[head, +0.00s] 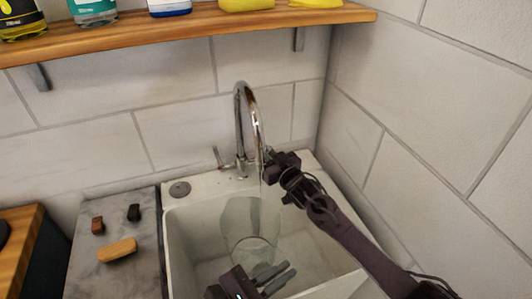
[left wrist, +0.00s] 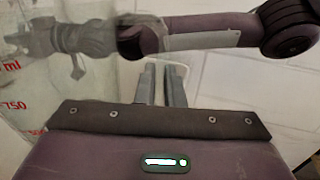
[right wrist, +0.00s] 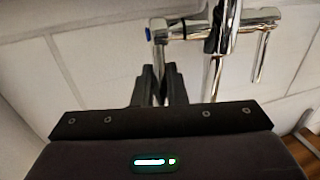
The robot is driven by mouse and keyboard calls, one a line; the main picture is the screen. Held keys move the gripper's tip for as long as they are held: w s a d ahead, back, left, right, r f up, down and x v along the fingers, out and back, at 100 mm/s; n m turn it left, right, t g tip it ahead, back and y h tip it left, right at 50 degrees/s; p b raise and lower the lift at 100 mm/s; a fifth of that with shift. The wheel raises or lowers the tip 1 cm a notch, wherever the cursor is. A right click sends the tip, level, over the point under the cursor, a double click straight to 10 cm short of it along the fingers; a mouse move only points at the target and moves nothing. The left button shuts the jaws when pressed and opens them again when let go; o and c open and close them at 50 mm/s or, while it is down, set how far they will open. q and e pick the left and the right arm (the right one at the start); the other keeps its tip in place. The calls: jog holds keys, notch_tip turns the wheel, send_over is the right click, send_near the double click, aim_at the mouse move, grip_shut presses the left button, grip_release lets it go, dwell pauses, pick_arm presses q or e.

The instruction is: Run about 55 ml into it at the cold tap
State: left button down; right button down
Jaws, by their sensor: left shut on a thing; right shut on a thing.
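A clear glass beaker (head: 243,222) is held inside the white sink, under the spout of the chrome tap (head: 240,125). Red marks, one reading 750, show on the beaker (left wrist: 25,105) in the left wrist view. My left gripper (head: 270,275) is shut on the beaker low in the sink. My right gripper (head: 272,162) is shut on the tap's right-hand lever, which has a blue mark beside it in the right wrist view (right wrist: 150,30). A thin clear stream (head: 262,185) seems to fall from the spout towards the beaker. The water level cannot be read.
A grey counter (head: 90,265) at left bears a wooden brush (head: 117,250) and two small blocks. A wooden shelf (head: 130,38) with bottles hangs above.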

jog(key=shift+w+a+r+m+g+h, duration=0.1)
jog(key=shift+w+r+m+g+h, duration=0.15)
jog(key=shift+g, duration=0.3)
jog(key=shift+w+a+r+m+g+h, duration=0.15)
jog(key=shift+w+g+h, duration=0.2)
jog(key=shift+g, duration=0.2)
jog(key=shift+w+a+g+h, duration=0.1)
jog(key=shift+w+g+h, duration=0.25)
jog(key=shift+g, duration=0.4)
jog(key=shift+w+g+h, duration=0.2)
jog(key=shift+g+h, duration=0.15)
jog(key=shift+g, duration=0.4)
jog(key=c, duration=1.5)
grip_release()
jog(key=v, duration=1.2)
jog(key=shift+w, duration=0.1)
